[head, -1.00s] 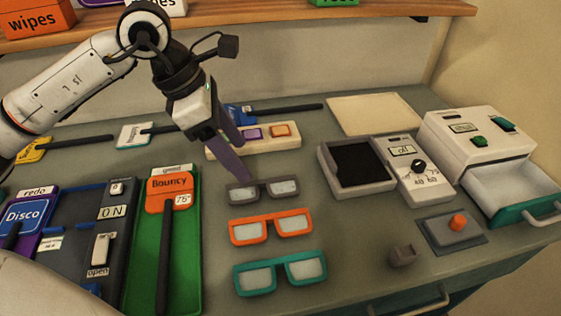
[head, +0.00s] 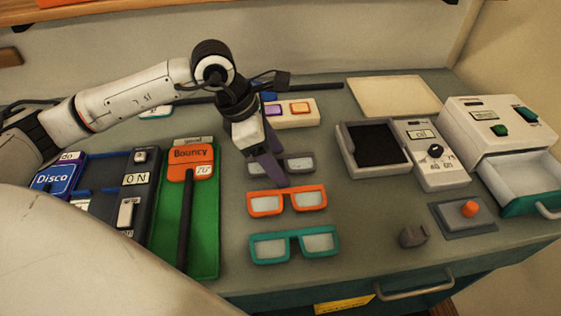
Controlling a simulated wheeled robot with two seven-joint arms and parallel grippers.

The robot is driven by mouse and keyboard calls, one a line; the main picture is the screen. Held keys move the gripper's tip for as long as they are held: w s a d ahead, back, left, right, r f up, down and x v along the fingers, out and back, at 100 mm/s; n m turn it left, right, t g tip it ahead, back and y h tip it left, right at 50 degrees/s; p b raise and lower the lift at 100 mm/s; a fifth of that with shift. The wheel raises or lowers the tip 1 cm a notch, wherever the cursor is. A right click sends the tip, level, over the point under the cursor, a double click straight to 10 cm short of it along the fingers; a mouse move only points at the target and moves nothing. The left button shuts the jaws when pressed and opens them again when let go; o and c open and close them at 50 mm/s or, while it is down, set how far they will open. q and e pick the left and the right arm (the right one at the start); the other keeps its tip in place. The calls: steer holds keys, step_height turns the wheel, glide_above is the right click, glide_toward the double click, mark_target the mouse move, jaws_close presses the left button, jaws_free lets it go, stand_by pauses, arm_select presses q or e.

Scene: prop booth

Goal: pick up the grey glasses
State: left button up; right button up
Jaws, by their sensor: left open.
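The grey glasses (head: 300,165) lie on the counter behind the orange glasses (head: 287,202), which lie behind the teal glasses (head: 294,246). My left gripper (head: 264,174) points down over the left part of the grey glasses, its fingers open. The fingers hide much of the left lens and frame. I cannot tell whether they touch the glasses. My right gripper is out of view.
A green board with the orange Bouncy card (head: 190,160) lies left of the glasses. A panel with purple and orange buttons (head: 293,112) is behind. A black-topped tray (head: 375,150) and a dial box (head: 436,155) stand right.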

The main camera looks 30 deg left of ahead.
arm_select(q)
steer(key=c, duration=1.1)
